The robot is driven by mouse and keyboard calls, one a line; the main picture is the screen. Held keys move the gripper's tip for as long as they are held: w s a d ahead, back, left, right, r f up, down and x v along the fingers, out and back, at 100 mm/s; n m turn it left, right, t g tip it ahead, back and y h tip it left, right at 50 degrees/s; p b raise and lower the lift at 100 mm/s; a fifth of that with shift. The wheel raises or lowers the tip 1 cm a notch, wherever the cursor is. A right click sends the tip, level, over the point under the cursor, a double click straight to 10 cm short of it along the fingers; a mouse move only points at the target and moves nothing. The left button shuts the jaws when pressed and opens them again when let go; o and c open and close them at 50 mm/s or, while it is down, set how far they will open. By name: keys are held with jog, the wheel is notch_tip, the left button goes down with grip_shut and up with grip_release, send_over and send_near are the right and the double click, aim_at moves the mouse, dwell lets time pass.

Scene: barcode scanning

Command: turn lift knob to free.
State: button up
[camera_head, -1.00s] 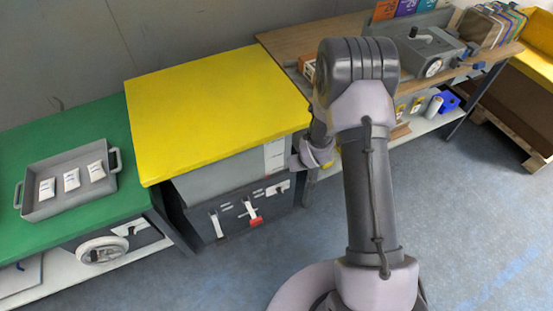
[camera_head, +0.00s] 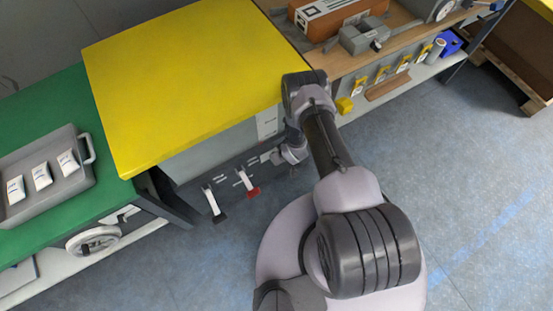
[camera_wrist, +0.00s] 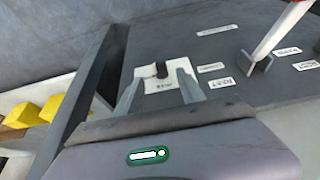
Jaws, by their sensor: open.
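A white lever with a red end (camera_head: 247,182) and one with a black end (camera_head: 214,204) stick out left of my gripper. The yellow top (camera_head: 190,80) overhangs the panel. A green bench (camera_head: 50,110) with a grey tray (camera_head: 80,181) stands left. Floor in front is clear.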

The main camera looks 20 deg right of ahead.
jog(key=b+x, duration=0.2)
jog(key=x, duration=0.3)
jog(key=shift+w+f, duration=0.15)
jog(key=shift+f, duration=0.2)
grip_shut()
